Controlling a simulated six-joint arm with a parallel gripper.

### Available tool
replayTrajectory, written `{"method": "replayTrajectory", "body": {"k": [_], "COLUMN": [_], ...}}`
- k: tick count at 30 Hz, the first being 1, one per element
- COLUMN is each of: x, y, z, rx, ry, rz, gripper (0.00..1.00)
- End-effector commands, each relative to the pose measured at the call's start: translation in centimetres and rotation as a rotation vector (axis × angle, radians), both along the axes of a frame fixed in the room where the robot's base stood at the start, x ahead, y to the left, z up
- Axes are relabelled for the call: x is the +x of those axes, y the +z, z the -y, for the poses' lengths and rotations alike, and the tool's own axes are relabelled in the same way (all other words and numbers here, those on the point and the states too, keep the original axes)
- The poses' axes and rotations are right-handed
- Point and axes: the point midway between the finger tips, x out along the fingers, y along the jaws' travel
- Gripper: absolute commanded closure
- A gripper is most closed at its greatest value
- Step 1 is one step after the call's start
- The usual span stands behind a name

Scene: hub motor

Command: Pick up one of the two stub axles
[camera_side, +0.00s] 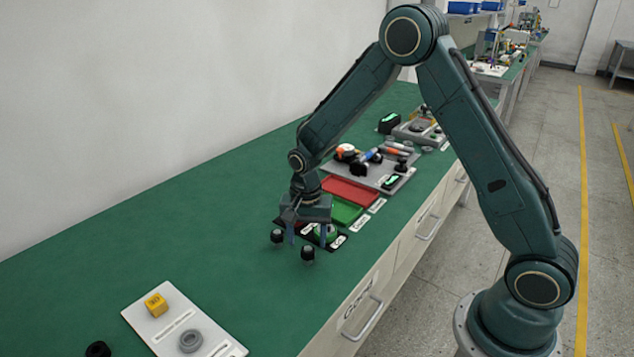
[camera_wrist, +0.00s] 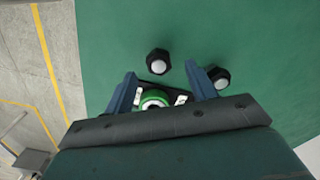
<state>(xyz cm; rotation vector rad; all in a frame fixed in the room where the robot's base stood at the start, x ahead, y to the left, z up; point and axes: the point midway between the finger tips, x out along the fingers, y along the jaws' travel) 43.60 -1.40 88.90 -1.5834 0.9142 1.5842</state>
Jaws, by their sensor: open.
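Two stub axles, dark with pale rounded tops, stand on the green bench. In the side view one is at the left (camera_side: 277,237) and one nearer the front (camera_side: 307,255). The wrist view shows one axle (camera_wrist: 158,62) just beyond the gap between my fingertips, and the other (camera_wrist: 217,76) just outside the right finger. My gripper (camera_side: 306,236) is open and points down beside the axles; its fingers also show in the wrist view (camera_wrist: 162,80). Nothing is held. A green and white round part (camera_wrist: 153,99) shows between the fingers, partly hidden by the gripper body.
A black holder (camera_side: 340,243) lies under the round part. Beyond it are a green tray (camera_side: 346,210), a red tray (camera_side: 350,190) and a grey board (camera_side: 405,178) with parts.

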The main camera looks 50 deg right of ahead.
Motion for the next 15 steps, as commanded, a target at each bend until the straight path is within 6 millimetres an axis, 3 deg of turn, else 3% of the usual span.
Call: {"method": "replayTrajectory", "body": {"k": [8, 15], "x": [0.0, -0.2], "y": [-0.4, -2.5], "z": [0.0, 0.1], "rx": [0.0, 0.0], "ry": [0.0, 0.0], "rz": [0.0, -0.004], "gripper": [0.44, 0.44]}}
